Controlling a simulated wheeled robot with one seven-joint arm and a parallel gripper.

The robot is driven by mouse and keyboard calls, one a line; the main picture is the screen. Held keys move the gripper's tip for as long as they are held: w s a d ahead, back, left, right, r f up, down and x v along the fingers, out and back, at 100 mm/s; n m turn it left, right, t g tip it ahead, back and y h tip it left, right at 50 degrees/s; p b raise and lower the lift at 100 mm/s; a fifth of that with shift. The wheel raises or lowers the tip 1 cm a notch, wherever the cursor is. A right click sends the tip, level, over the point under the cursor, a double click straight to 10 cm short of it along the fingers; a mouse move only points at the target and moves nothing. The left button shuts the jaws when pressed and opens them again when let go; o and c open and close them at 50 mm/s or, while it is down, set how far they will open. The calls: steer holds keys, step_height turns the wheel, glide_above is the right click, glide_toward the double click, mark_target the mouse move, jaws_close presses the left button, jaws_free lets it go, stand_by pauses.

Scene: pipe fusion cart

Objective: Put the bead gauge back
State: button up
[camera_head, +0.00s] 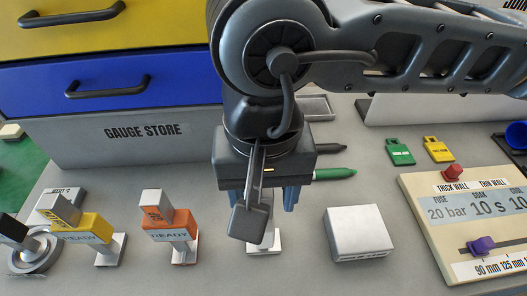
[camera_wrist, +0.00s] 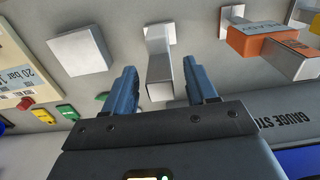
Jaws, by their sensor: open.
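My gripper (camera_head: 268,198) is open and points down over the counter in front of the gauge store (camera_head: 142,130). In the wrist view, its two blue fingers (camera_wrist: 160,82) stand on either side of a plain grey upright piece (camera_wrist: 160,55) on a small base. The lower part of this piece shows below my gripper in the head view (camera_head: 264,242); the rest is hidden. Nothing visibly sits shut between the fingers. I cannot tell for certain which piece is the bead gauge. An orange READY piece (camera_head: 172,235) and a yellow one (camera_head: 90,228) stand to the left.
A grey block (camera_head: 358,232) lies close right of my gripper. Behind are a green marker (camera_head: 335,174) and a dark one (camera_head: 328,146). Green (camera_head: 400,151) and yellow tags (camera_head: 438,149) and a control panel (camera_head: 470,210) are at right. A blue drawer (camera_head: 110,86) is shut.

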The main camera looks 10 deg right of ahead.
step_height(320, 180, up, 11)
steer(key=shift+r+b, duration=0.1)
steer(key=shift+b, duration=0.7)
